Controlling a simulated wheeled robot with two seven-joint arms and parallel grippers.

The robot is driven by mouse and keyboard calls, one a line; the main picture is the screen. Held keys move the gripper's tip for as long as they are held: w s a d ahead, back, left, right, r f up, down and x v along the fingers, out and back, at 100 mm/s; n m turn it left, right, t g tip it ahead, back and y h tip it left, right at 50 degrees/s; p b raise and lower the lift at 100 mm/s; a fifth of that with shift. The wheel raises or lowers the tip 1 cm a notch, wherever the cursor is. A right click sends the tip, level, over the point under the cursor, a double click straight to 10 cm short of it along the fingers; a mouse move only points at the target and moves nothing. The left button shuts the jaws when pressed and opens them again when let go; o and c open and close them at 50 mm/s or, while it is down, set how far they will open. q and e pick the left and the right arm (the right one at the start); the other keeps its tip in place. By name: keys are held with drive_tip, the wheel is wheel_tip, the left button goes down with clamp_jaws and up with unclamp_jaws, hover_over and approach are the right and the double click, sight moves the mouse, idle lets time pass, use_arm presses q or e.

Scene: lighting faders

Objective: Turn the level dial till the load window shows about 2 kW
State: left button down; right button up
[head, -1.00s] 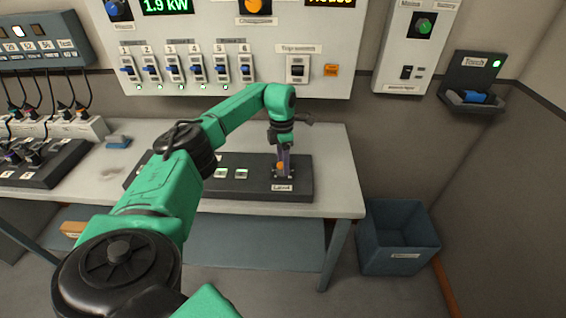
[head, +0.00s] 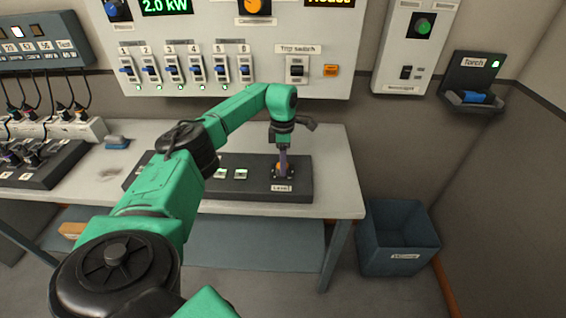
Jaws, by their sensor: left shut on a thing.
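The load window (head: 166,6) at the top of the wall panel reads 2.0 kW in green digits. The level dial (head: 281,168) is an orange knob near the right end of the dark console (head: 248,190), above a "Level" label. My left gripper (head: 283,166) points straight down over the dial and is shut on it. The fingers hide part of the dial. My right gripper is not in view.
The console lies on a grey table (head: 338,185); my left arm crosses over it. Numbered switches (head: 195,70) and a trip switch (head: 297,67) are on the wall panel (head: 225,40). A blue bin (head: 397,240) stands on the floor at right.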

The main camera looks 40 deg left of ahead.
use_arm(q)
drive_tip(key=shift+c, duration=1.5)
unclamp_jaws()
wheel_tip(320, 180, up, 15)
drive_tip(key=b, duration=0.1)
drive_tip(key=shift+w+a+f, duration=0.15)
drive_tip(key=shift+w+a, duration=0.2)
drive_tip(key=shift+a, duration=0.1)
